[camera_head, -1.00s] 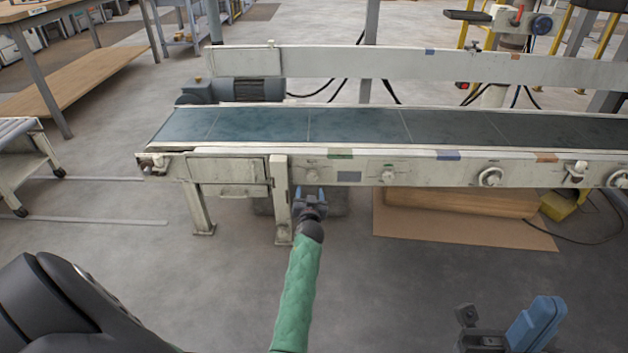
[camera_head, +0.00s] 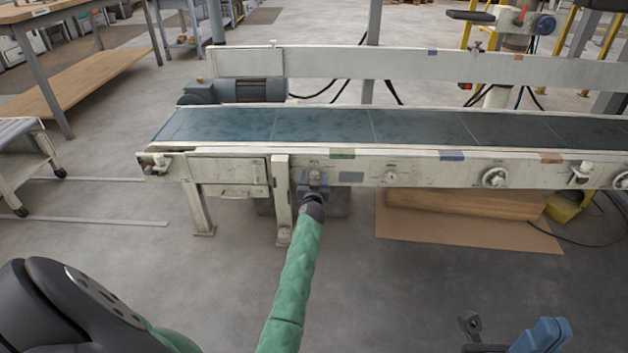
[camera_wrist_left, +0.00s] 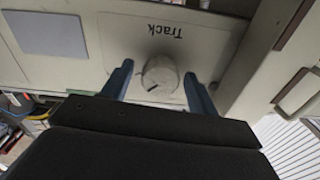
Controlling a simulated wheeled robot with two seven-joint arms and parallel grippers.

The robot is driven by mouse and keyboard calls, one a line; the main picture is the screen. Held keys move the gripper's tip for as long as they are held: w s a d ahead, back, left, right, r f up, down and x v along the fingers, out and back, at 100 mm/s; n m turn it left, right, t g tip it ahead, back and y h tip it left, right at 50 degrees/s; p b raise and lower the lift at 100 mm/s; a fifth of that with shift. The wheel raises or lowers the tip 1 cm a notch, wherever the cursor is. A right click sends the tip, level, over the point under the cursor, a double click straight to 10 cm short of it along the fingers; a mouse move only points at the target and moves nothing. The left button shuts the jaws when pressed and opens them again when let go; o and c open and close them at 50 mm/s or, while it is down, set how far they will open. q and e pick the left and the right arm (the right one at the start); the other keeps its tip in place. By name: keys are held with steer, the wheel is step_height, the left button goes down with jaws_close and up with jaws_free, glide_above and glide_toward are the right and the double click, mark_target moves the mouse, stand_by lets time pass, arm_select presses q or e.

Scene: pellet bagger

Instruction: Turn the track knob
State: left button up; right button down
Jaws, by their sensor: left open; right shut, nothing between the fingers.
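The track knob (camera_wrist_left: 160,76) is a round, pale knob with a dark pointer mark, on a light panel in the left wrist view. The word "Track" (camera_wrist_left: 165,31) appears upside down beside it. My left gripper (camera_wrist_left: 158,88) is open, with one blue finger on each side of the knob. Narrow gaps seem to show between fingers and knob; contact is not clear. In the head view my left gripper (camera_head: 312,182) is at the conveyor's front rail and hides the knob. My right gripper (camera_head: 538,336) is shut and empty at the bottom right, partly out of frame.
The conveyor (camera_head: 230,165) runs across the view with a dark green belt (camera_head: 320,126). Another small knob (camera_head: 391,177) and a larger round knob (camera_head: 495,177) sit further right on the rail. A support leg (camera_head: 283,200) stands just left of my left gripper. The floor in front is clear.

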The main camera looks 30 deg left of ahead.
arm_select(q)
steer(key=c, duration=1)
steer(key=shift+m, duration=1.4)
steer(key=o, duration=1)
steer(key=shift+s+d, duration=0.1)
